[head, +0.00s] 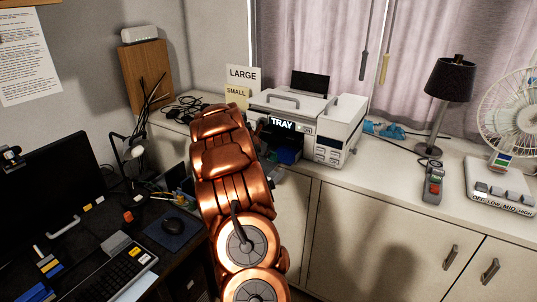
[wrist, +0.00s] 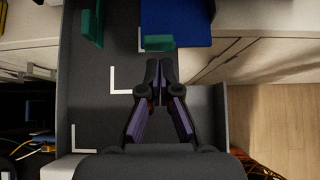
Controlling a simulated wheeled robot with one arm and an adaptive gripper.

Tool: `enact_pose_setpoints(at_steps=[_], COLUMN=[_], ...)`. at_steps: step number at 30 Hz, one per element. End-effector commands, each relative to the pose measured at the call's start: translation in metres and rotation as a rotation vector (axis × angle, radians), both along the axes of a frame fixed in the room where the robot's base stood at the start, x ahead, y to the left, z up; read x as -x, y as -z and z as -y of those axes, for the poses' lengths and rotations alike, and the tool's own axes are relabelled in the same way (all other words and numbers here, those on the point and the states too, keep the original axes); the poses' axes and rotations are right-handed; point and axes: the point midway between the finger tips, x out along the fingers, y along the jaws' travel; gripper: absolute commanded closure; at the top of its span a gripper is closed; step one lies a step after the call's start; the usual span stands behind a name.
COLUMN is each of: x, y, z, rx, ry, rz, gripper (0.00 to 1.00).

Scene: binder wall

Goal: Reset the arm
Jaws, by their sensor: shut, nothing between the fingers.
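My gripper (wrist: 160,68) shows in the wrist view, its two dark fingers together at the tips with nothing between them. It is over a dark grey surface (wrist: 95,110) with white corner marks, which looks like a tray. A green piece (wrist: 158,43) is just beyond the fingertips, and another green piece (wrist: 93,27) is at the upper left. A blue flat thing (wrist: 176,22) is at the top. In the head view my copper-coloured arm reaches toward the counter and hides the gripper. A TRAY sign (head: 282,122) shows just right of the arm, with a blue object (head: 287,155) below it.
A white printer-like machine (head: 340,130) stands right of the sign. LARGE (head: 243,74) and SMALL (head: 236,92) signs stand behind my arm. A lamp (head: 449,80), fan (head: 515,112) and red-button box (head: 432,186) are further right. A monitor (head: 50,190) and keyboard (head: 110,275) are at left.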

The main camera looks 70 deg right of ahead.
Motion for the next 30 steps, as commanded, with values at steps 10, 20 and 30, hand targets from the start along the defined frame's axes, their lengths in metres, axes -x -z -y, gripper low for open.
enact_pose_setpoints(at_steps=[10,20,30], x=[-0.006,-0.007,-0.013], y=[-0.037,-0.047,-0.055], z=[-0.040,-0.052,-0.071], rx=[0.000,0.002,-0.005], ry=[-0.005,-0.004,0.037], rz=[-0.001,0.001,0.047], gripper=[1.00,1.00,1.00])
